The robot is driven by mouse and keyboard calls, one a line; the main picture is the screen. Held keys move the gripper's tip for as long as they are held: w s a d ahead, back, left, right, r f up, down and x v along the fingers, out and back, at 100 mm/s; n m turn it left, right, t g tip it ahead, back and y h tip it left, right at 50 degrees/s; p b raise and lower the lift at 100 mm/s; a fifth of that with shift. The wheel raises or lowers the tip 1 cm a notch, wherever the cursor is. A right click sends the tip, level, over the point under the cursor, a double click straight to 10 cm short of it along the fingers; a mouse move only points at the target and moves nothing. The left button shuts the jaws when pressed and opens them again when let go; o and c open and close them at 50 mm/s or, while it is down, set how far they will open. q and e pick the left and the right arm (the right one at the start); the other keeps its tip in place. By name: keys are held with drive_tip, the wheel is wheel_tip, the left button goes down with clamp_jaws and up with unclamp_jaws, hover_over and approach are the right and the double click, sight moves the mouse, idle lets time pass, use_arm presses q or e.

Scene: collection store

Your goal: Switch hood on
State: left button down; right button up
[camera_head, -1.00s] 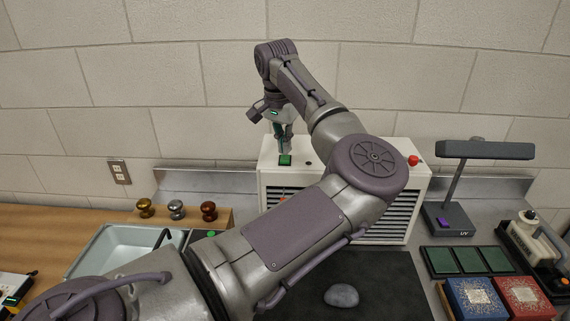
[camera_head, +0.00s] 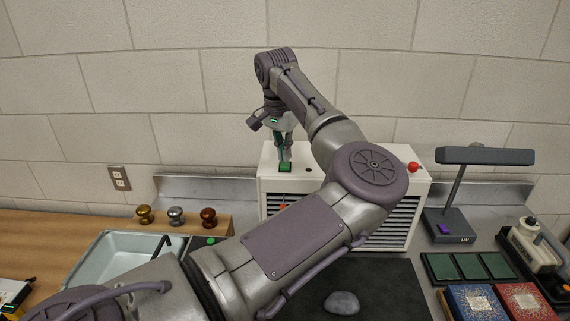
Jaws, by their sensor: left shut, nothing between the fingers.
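The hood is a white box unit (camera_head: 271,190) with dark louvres on its front, standing against the wall. A green square button (camera_head: 285,167) sits on its top at the left, and a red knob (camera_head: 414,167) at the right end. My left gripper (camera_head: 285,158) is shut and empty, pointing down at the green button. Its fingertips are at or just above the button; I cannot tell whether they touch. My left arm covers much of the hood's front. My right gripper is not in view.
A UV lamp (camera_head: 455,222) stands right of the hood. A grey stone (camera_head: 342,303) lies on a dark mat (camera_head: 395,285). Three knobs (camera_head: 177,216), a pale tray (camera_head: 92,262), green panels (camera_head: 470,267) and blue and red boxes (camera_head: 522,298) stand around.

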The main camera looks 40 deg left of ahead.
sight(285, 167)
use_arm(q)
drive_tip(key=shift+f+b, duration=0.85)
drive_tip(key=shift+f, duration=0.25)
idle(0.8)
drive_tip(key=shift+r+p, duration=2.15)
drive_tip(key=shift+r, duration=1.4)
